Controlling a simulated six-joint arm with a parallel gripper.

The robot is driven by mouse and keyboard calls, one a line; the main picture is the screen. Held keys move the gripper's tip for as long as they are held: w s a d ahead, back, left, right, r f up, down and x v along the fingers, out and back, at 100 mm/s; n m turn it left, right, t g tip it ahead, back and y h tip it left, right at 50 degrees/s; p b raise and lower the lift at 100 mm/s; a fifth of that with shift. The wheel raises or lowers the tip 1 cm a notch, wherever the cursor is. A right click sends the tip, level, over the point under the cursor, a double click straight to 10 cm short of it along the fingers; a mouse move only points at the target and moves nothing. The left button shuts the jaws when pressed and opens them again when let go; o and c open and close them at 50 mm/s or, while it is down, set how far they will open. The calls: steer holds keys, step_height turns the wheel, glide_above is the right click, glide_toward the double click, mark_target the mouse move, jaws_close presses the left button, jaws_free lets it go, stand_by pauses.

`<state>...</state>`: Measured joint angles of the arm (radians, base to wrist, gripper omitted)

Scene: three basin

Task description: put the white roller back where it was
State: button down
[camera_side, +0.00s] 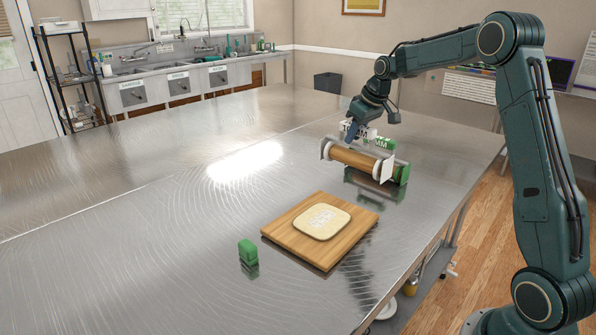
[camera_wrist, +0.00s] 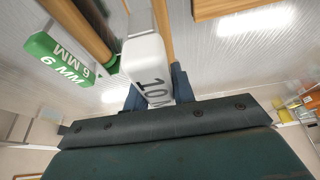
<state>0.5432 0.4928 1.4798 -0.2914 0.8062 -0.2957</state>
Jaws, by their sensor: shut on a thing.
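The white roller (camera_side: 353,157) is a wooden cylinder with white end rings. It lies level at a rack with pale upright end plates (camera_side: 388,168); I cannot tell whether it rests in the rack or hangs just above it. Its white block marked 10 MM (camera_wrist: 147,68) is between my blue fingers in the wrist view. My gripper (camera_side: 353,131) is shut on this block, above and behind the roller in the side view.
A wooden board (camera_side: 330,258) with a flat piece of dough (camera_side: 322,221) lies in front of the rack. A small green block (camera_side: 248,251) stands left of the board. The steel table is clear to the left. Its right edge is close to the rack.

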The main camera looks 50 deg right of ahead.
mark_target(354, 144)
steer(key=shift+f, duration=1.55)
steer(key=shift+f, duration=2.15)
steer(key=shift+f, duration=0.15)
steer(key=shift+f, duration=0.25)
steer(key=shift+s+f, duration=0.1)
steer(key=shift+f, duration=0.3)
steer(key=c, duration=1.3)
jaws_free()
steer(key=shift+f, duration=0.15)
steer(key=shift+o, duration=0.7)
steer(key=shift+r, duration=0.2)
